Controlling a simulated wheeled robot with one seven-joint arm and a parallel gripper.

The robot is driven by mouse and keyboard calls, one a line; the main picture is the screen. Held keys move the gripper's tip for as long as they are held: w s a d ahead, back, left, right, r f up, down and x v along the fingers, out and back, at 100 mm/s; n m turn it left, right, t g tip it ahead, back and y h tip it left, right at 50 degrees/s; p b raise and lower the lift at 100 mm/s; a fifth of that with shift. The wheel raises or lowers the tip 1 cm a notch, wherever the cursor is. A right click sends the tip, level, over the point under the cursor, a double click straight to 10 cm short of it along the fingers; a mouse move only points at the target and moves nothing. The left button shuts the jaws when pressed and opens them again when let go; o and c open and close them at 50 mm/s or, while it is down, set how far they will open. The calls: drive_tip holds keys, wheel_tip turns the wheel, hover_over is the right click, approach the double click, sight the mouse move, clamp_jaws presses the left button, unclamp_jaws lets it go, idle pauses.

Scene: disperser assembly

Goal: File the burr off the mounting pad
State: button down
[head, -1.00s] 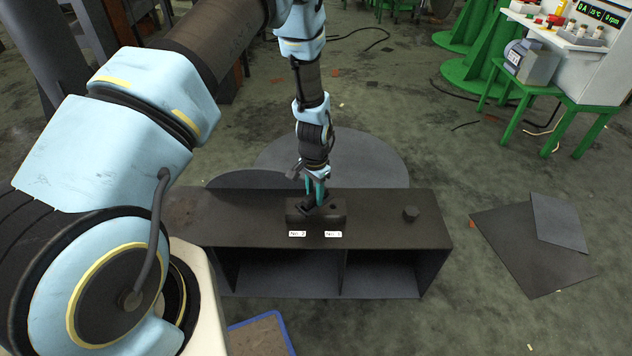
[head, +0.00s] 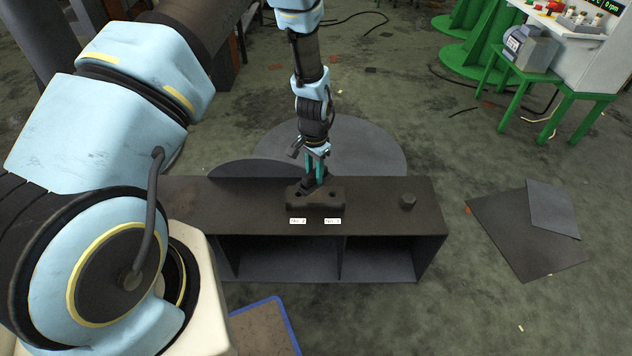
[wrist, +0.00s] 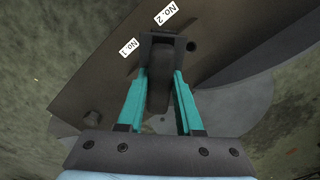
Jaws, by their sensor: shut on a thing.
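My gripper (head: 315,183) points down over the long dark bench, just above a dark block. In the wrist view its two teal fingers (wrist: 162,78) are closed on the sides of a dark, rounded, elongated thing (wrist: 159,85), with a dark squarish part at its far end. Whether this is the file I cannot tell for sure. The dark block (head: 316,203) has dark round holes in its top, and labels No. 2 (wrist: 165,14) and No. 1 (wrist: 129,48) lie by it. Whether the held thing touches the block is hidden. I cannot pick out a burr or mounting pad.
A small dark knob-like piece (head: 408,201) stands on the right of the bench top (head: 240,205). Round grey plates (head: 345,150) lie behind the bench. Flat dark sheets (head: 515,235) lie on the floor at right. A blue-edged panel (head: 266,325) is in front.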

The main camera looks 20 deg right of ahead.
drive_tip(key=shift+s+d+f, duration=0.1)
drive_tip(key=shift+s+f, duration=0.1)
drive_tip(key=shift+f+b, duration=0.1)
drive_tip(key=shift+b, duration=0.2)
